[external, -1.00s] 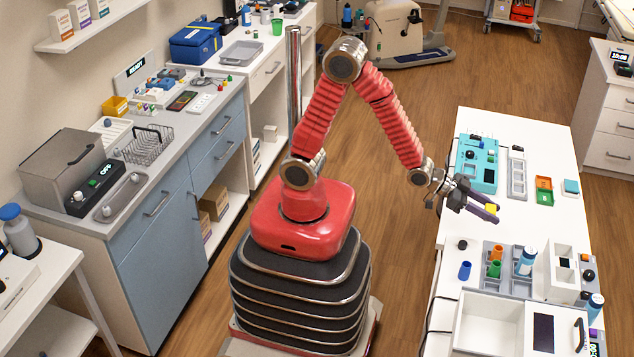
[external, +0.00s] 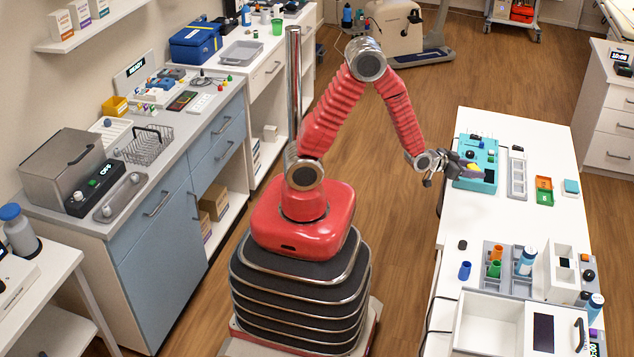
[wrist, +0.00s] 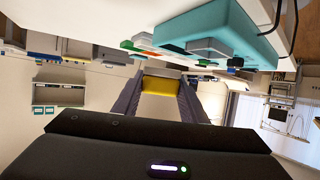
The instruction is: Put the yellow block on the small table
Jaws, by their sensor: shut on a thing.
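My gripper (external: 476,169) is shut on the yellow block (wrist: 160,84). In the wrist view the block sits between the two dark fingertips. In the external view the gripper is at the left edge of the white table (external: 500,215), in front of the turquoise case (external: 486,182), and only a bit of yellow shows at the fingers. I cannot tell how high the block is held or whether it touches anything. Which piece of furniture is the small table is not clear; a low white table (external: 45,265) also stands at the lower left.
On the white table are a grey tray (external: 517,175), an orange and green bin (external: 544,191), a blue cup (external: 464,271), a rack with bottles (external: 508,281) and a white box (external: 487,322). The table's middle is mostly clear. A grey-topped counter (external: 190,135) stands at left.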

